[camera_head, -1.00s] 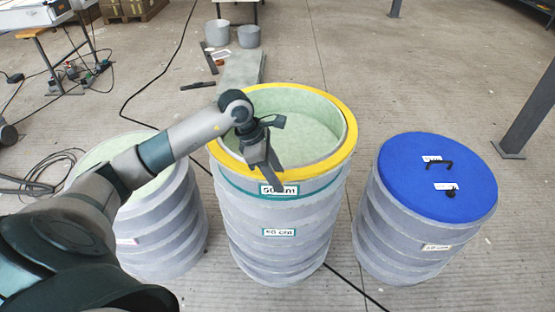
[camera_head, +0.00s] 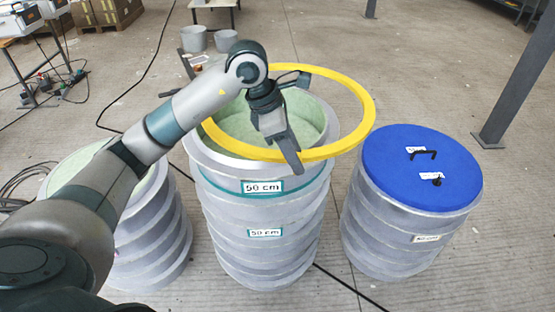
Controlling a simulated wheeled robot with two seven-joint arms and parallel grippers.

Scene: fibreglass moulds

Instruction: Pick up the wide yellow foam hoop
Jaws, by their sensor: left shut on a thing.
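The wide yellow foam hoop (camera_head: 371,112) is in the head view, above the middle mould (camera_head: 262,215), which is labelled 50 cm. My left gripper (camera_head: 290,158) is shut on the near part of the hoop's band. The hoop is raised off the mould's rim and shifted to the right, so its right side hangs out over the gap towards the blue-lidded mould. My left arm and gripper hide part of the hoop's left and near side. My right gripper is not in view.
A mould with a blue lid (camera_head: 422,165) and a black handle stands at the right. Another open mould (camera_head: 150,230) stands at the left, partly behind my arm. Grey buckets (camera_head: 194,39) stand at the back. A grey post (camera_head: 515,75) rises at the right.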

